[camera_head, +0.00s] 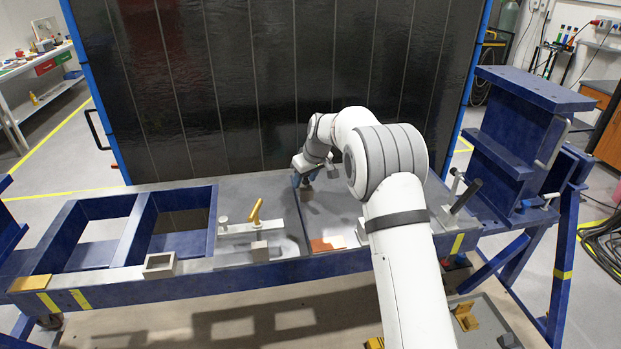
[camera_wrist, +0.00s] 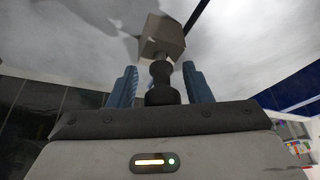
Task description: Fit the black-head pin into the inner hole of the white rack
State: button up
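My gripper (camera_head: 301,181) is low over the back middle of the bench, with its blue fingers pointing down. In the wrist view, my gripper (camera_wrist: 159,68) has a finger on each side of a dark, knobbed pin-like piece (camera_wrist: 160,80), with narrow gaps visible. A pale flat piece (camera_head: 335,242) lies near the bench's front edge. I cannot tell for sure which piece is the white rack.
A pale bar with a yellow handle (camera_head: 256,212) stands left of my gripper. An orange piece (camera_head: 320,246) lies at the front edge. A hollow grey block (camera_head: 160,265) is at front left. A black-handled fixture (camera_head: 466,196) stands to the right. A dark panel (camera_head: 270,90) rises behind.

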jog(key=c, duration=0.8)
jog(key=shift+r, duration=0.1)
